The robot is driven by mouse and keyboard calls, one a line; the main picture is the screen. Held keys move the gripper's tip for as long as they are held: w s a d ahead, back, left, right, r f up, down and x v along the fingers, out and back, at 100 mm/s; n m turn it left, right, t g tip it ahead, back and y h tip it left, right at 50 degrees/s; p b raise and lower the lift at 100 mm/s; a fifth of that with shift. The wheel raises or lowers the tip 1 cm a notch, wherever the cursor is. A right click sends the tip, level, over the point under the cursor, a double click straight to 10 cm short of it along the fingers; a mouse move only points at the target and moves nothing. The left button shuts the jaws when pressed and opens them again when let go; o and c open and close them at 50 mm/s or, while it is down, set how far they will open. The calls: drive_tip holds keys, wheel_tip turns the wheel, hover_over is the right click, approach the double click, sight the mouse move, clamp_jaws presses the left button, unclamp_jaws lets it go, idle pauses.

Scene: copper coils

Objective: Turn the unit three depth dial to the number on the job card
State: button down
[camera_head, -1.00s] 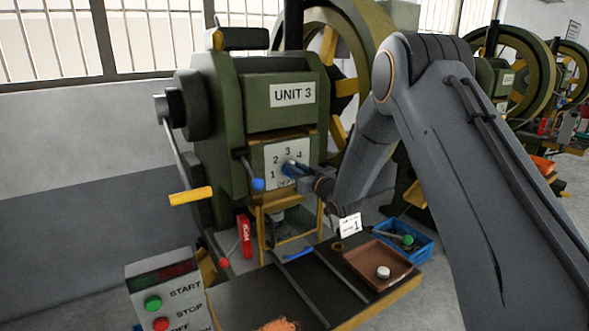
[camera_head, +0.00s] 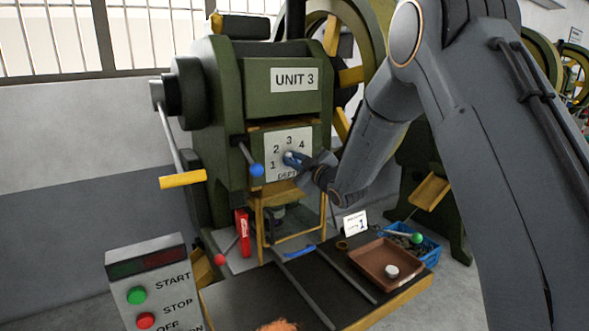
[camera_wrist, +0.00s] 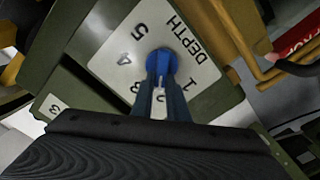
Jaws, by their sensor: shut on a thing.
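The unit three depth dial (camera_head: 288,158) is a small blue knob on a white number plate (camera_head: 272,172) on the green press. In the wrist view the knob (camera_wrist: 162,61) lies at the fingertips, with 1, 3, 4, 5 and DEPTH printed around it. My gripper (camera_head: 293,160) reaches it from the right and is shut on it; the two fingers also show in the wrist view (camera_wrist: 161,82). The fingers partly cover the plate near 2. I cannot tell which number the knob's mark faces. The white job card (camera_head: 356,224) stands on the bench and shows a blue 1.
A blue-knobbed lever (camera_head: 256,170) is just left of the plate. A yellow-handled crank (camera_head: 183,179) sticks out left. A brown tray (camera_head: 372,277), a blue bin (camera_head: 430,249) and a START/STOP box (camera_head: 150,290) are lower down.

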drive_tip(key=shift+s+a+f+n+b, duration=0.1)
drive_tip(key=shift+f+n+b, duration=0.25)
drive_tip(key=shift+n+b, duration=1.95)
drive_tip(key=shift+s+a+f+n+b, duration=0.15)
drive_tip(key=shift+f+n+b, duration=0.15)
drive_tip(key=shift+n+b, duration=1.95)
drive_tip(key=shift+a+f+n+b, duration=0.1)
drive_tip(key=shift+f+n+b, duration=0.25)
drive_tip(key=shift+n+b, duration=1.95)
drive_tip(key=shift+m+b, duration=0.75)
drive_tip(key=shift+b, duration=0.2)
drive_tip(key=c, duration=1.7)
unclamp_jaws()
drive_tip(key=shift+r, duration=0.1)
drive_tip(key=shift+d, duration=0.1)
drive_tip(key=v, duration=0.7)
drive_tip(key=shift+s+d+b, duration=0.2)
drive_tip(key=shift+s+b, duration=0.1)
drive_tip(key=shift+s, duration=0.05)
